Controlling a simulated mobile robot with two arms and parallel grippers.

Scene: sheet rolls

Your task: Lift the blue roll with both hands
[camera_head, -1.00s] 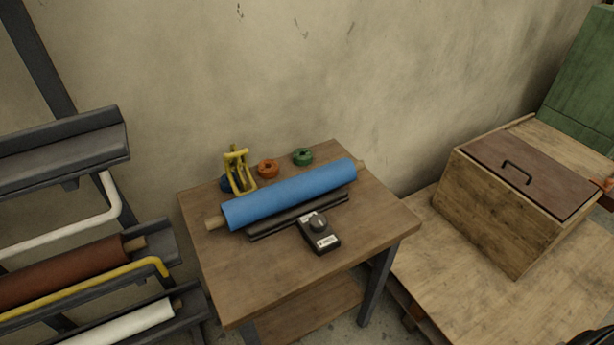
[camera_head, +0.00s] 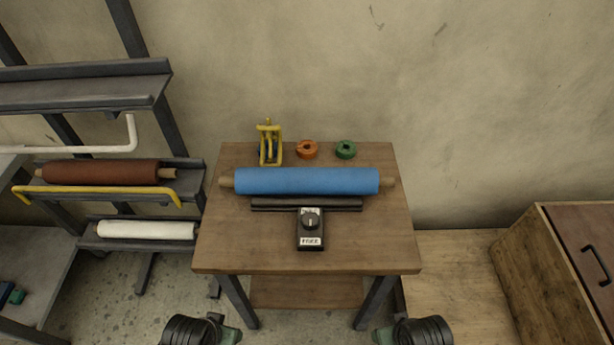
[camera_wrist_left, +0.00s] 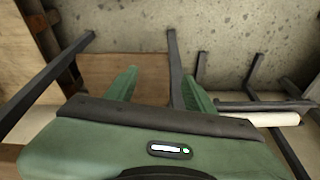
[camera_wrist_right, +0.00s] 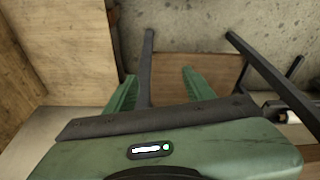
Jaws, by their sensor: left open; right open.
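The blue roll (camera_head: 306,181) lies level across the wooden table (camera_head: 235,252), with a wooden core end showing on each side. In the head view, both my arms show only at the bottom edge, in front of the table and well apart from the roll. My left gripper (camera_wrist_left: 157,84) is open and empty in the left wrist view, its two green fingers spread. My right gripper (camera_wrist_right: 160,88) is open and empty in the right wrist view. Neither wrist view shows the blue roll.
A dark bar (camera_head: 270,205) and a black box with a knob (camera_head: 311,231) lie in front of the roll. A yellow dispenser (camera_head: 270,145), an orange ring (camera_head: 307,150) and a green ring (camera_head: 346,150) stand behind it. A rack with a brown roll (camera_head: 100,172) is left; a wooden crate (camera_head: 540,270) right.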

